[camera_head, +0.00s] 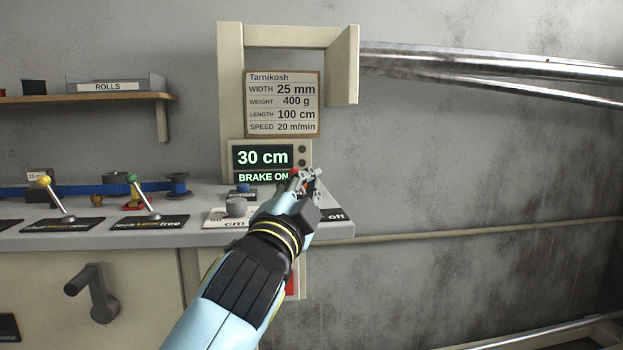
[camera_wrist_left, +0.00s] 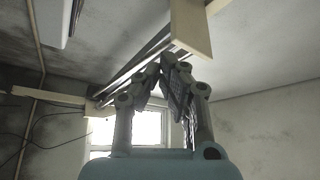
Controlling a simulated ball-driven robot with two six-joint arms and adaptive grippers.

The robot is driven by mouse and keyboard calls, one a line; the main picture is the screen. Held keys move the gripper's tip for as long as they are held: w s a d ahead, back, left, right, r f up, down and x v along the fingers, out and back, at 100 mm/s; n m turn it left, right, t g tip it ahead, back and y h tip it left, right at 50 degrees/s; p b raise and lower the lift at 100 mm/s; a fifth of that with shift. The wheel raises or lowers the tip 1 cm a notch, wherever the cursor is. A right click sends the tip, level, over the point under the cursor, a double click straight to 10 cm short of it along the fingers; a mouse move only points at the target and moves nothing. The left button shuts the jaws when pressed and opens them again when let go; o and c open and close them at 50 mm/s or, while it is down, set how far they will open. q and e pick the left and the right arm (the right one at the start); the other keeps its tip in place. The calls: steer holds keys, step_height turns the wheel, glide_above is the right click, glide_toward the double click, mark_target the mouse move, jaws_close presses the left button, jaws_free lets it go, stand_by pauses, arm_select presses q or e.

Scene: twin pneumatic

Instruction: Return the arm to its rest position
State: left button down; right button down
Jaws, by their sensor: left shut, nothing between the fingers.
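My left arm reaches up from the bottom middle of the head view. Its gripper (camera_head: 307,176) is in front of the display panel (camera_head: 265,162), at the right end of the grey bench (camera_head: 190,205). The display reads "30 cm" and "BRAKE ON"; my gripper partly covers its lower right. In the left wrist view the gripper (camera_wrist_left: 168,68) points up with its fingers together and nothing between them. A small red part shows beside the gripper in the head view, but I cannot tell what it is. My right gripper is not in view.
Levers with a yellow knob (camera_head: 45,181) and a green knob (camera_head: 132,178) stand on the bench, with a grey dial (camera_head: 236,207) nearer the gripper. A sign (camera_head: 282,104) hangs above the display. Metal rails (camera_head: 490,65) run at upper right. Below them is open room.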

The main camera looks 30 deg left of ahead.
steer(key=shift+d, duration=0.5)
